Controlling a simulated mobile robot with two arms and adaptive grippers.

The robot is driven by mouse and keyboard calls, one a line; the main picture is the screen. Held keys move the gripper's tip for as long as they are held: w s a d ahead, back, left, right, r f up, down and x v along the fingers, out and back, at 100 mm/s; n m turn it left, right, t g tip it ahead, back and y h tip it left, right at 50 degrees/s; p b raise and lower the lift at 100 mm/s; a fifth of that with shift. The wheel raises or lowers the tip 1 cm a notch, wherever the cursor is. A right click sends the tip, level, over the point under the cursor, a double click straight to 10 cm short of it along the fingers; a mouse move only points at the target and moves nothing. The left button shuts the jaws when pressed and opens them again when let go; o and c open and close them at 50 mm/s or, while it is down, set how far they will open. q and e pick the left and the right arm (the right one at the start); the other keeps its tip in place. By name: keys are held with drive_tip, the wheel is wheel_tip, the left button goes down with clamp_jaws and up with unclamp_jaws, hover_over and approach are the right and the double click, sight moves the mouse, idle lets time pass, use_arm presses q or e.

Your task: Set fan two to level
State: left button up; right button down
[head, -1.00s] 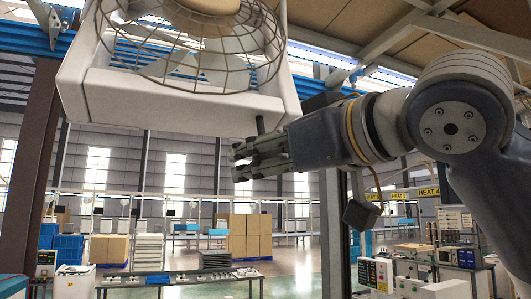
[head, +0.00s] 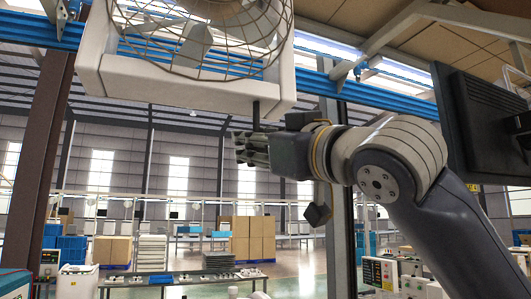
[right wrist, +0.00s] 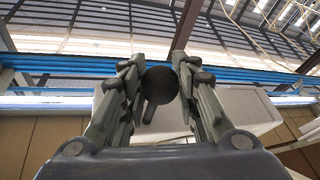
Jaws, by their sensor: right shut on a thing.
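A large fan with a white housing (head: 170,93) and a wire cage (head: 200,55) hangs at the top of the head view, its top cut off. A thin black rod (head: 256,113) hangs from its lower right edge. My right gripper (head: 252,148) is at the rod's lower end, below the fan. In the right wrist view a dark round knob with a short stem (right wrist: 160,86) sits between the fingers, which are shut on it. White fan housing (right wrist: 245,108) shows behind the fingers there. My left gripper is not in view.
A blue beam (head: 345,88) runs behind the fan. A black flat panel (head: 482,125) stands at the right, close to my right arm. Below are a low table with small parts (head: 180,281) and stacked cartons (head: 250,238). Open space lies below the gripper.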

drive_tip(key=shift+w+a+f, duration=0.15)
drive_tip(key=shift+w+a, duration=0.05)
drive_tip(key=shift+w, duration=0.25)
drive_tip(key=shift+r+t, duration=0.2)
drive_tip(key=shift+t, duration=0.1)
drive_tip(key=c, duration=1.2)
unclamp_jaws()
drive_tip(key=shift+w, duration=0.15)
drive_tip(key=v, duration=1.2)
drive_tip(key=shift+f, duration=0.2)
drive_tip(key=shift+w+d, duration=0.1)
drive_tip(key=shift+w, duration=0.1)
